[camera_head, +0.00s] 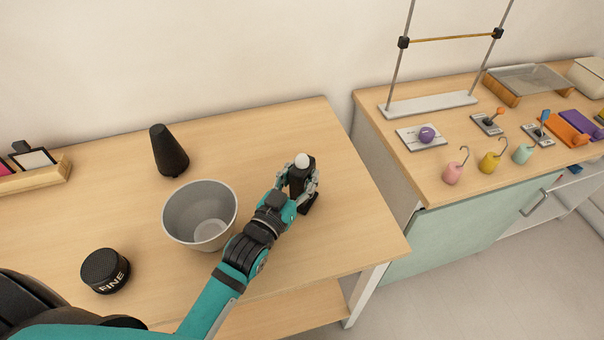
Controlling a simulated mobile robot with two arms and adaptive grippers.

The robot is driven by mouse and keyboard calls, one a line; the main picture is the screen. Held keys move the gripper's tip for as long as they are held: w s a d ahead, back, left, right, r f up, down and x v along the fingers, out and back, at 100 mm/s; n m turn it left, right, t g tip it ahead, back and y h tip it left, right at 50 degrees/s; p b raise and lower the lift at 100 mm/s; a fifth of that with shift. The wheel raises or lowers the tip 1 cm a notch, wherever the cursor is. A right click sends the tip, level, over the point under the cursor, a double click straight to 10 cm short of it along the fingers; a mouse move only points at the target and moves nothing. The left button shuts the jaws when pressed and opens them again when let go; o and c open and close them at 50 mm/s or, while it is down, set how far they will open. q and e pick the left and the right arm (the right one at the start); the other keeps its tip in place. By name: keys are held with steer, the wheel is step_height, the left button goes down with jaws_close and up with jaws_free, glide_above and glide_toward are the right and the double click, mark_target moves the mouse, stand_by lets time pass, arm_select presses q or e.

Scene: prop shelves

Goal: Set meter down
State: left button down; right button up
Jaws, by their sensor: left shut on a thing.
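The meter (301,170) is a small black upright device with a white dome on top. It is over the right part of the left wooden table (350,225). My left gripper (303,185) is shut on the meter, with its fingers around the body. The gripper hides part of the meter's lower body. I cannot tell whether its base touches the tabletop. My right gripper is not in view.
A grey bucket (200,215) stands left of my left forearm. A black cone (168,152) and a round black "FINE" piece (105,270) are farther left. A wooden rack (35,178) is at the left edge. The right counter (400,165) holds hooked weights and a metal stand.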

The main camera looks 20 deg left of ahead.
arm_select(q)
steer(key=c, duration=0.9)
jaws_free()
steer(key=shift+r, duration=0.1)
steer(key=shift+s, duration=0.35)
steer(key=s, duration=0.3)
steer(key=s+a, duration=0.1)
steer(key=s, duration=0.3)
steer(key=s+a+b, duration=0.1)
steer(key=s, duration=0.3)
steer(key=shift+a, duration=0.15)
